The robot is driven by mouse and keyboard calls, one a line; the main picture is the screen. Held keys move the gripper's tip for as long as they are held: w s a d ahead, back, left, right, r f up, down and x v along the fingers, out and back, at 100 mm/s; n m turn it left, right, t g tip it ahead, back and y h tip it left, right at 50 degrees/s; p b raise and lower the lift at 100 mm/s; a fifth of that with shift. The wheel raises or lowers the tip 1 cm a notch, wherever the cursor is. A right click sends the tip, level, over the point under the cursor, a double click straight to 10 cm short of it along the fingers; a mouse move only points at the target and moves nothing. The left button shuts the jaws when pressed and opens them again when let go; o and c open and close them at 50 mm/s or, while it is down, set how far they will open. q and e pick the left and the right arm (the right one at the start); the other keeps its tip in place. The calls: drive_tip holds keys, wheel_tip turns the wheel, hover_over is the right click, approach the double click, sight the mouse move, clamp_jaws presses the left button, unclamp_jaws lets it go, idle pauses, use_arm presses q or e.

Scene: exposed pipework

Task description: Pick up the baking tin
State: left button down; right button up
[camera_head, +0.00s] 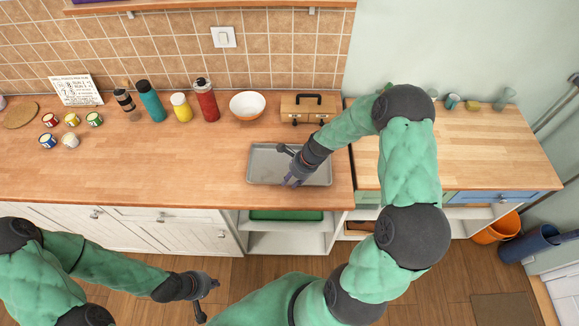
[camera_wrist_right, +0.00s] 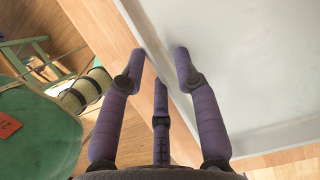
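The baking tin (camera_head: 263,170) is a shallow grey rectangular tray lying flat on the wooden counter, near its front edge. My right gripper (camera_head: 291,181) is over the tin's front rim and hides part of it. In the right wrist view the purple fingers of the right gripper (camera_wrist_right: 158,68) are spread apart. The tin's rim (camera_wrist_right: 152,35) runs between them, with the pale tin floor to the right. I cannot tell whether any finger touches the rim. My left gripper (camera_head: 207,297) hangs low over the floor, far from the tin, with its fingers apart and empty.
Behind the tin stand a wooden box with a black handle (camera_head: 308,108), a white bowl (camera_head: 247,105) and a red bottle (camera_head: 207,101). Counter left of the tin is clear. Open shelves (camera_head: 285,240) are below.

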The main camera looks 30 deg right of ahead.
drive_tip(key=shift+w+a+f, duration=0.1)
drive_tip(key=shift+a+f, duration=0.05)
drive_tip(key=shift+f, duration=0.3)
clamp_jaws()
